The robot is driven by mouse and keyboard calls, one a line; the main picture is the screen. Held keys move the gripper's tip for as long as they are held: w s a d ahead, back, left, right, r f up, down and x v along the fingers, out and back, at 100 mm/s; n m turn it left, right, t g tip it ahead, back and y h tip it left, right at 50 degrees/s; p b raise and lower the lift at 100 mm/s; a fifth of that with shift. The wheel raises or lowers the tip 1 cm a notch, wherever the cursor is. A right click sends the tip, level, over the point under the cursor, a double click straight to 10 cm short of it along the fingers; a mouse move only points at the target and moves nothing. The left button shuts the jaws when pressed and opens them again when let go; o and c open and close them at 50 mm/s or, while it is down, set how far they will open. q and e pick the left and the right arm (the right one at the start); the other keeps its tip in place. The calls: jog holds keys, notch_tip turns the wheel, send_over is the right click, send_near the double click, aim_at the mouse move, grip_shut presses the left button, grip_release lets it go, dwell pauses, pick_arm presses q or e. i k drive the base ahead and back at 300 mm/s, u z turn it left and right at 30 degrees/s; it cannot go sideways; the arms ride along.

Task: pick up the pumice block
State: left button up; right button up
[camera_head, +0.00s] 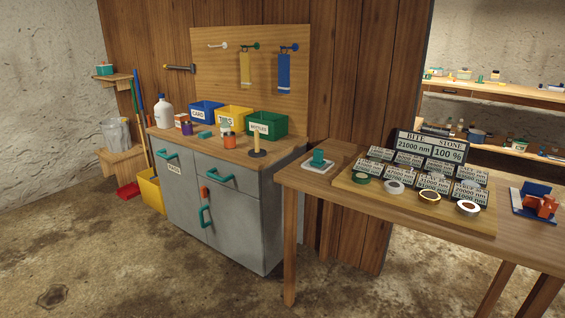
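I cannot tell for sure which thing is the pumice block; nothing in the head view is plainly marked as one. A small teal block (205,134) lies on the cabinet's wooden top, in front of the bins. Another teal block (104,70) sits on the small upper wall shelf at the far left. A teal piece (318,158) stands on a pale plate at the left end of the table. Neither of my grippers is in view.
The grey cabinet (232,219) carries a white jug (163,115), coloured bins, jars and a spindle (257,147). The wooden table (400,227) holds a board (356,189) with small display signs and round pieces, and a blue-orange item (540,202). Open floor lies in front.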

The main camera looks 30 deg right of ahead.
aim_at(318, 161)
jog(key=u, duration=0.4)
jog(key=i, duration=1.6)
jog(key=z, duration=0.8)
jog(key=i, duration=1.05)
jog(key=z, duration=1.1)
